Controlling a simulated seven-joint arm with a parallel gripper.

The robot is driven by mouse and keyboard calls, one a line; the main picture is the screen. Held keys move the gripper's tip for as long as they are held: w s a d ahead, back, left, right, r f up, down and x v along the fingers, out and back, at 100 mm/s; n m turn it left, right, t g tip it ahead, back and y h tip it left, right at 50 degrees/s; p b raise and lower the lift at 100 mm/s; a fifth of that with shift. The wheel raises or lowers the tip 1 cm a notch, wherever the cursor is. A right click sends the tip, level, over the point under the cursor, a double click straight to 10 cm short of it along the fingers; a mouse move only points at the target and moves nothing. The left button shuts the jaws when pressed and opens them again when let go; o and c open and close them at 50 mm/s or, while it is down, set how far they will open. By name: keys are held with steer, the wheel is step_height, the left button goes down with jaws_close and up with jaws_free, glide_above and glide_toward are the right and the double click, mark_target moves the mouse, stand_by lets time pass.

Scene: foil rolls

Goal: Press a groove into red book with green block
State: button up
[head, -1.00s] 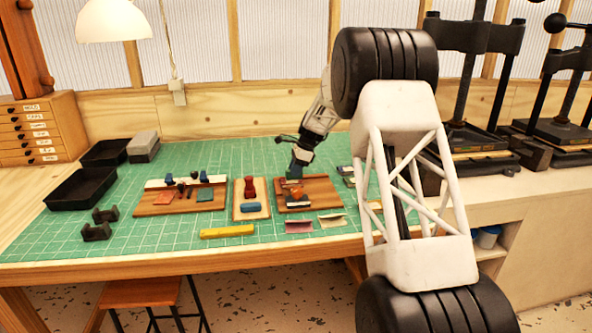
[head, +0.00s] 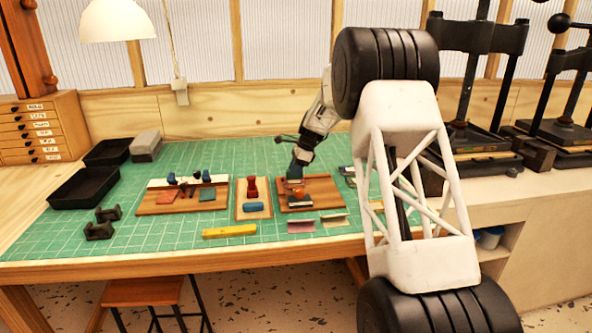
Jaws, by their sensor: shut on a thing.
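My gripper (head: 296,166) is low over the right wooden board (head: 325,188), shut on a small dark green-blue thing, which I take to be the green block (head: 295,173). An orange-red thing (head: 298,193) sits on that board just below it; I cannot tell whether the two touch. On the left wooden board (head: 150,207) lie a flat red piece, which looks like the red book (head: 167,197), and a flat green piece (head: 207,195). No groove can be made out at this size.
A middle board (head: 240,213) holds a red upright piece (head: 252,187) and a blue roll (head: 253,207). A yellow bar (head: 229,231) and pink (head: 301,226) and cream (head: 334,220) pieces lie in front. Black trays (head: 84,188) are at left. Black presses (head: 470,100) stand at right.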

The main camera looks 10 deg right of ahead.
steer(key=shift+a+f, duration=0.1)
steer(key=shift+a, duration=0.95)
stand_by(1.4)
steer(key=shift+d, duration=0.45)
stand_by(0.9)
steer(key=shift+d, duration=1.2)
stand_by(1.5)
steer(key=shift+a, duration=0.65)
stand_by(0.8)
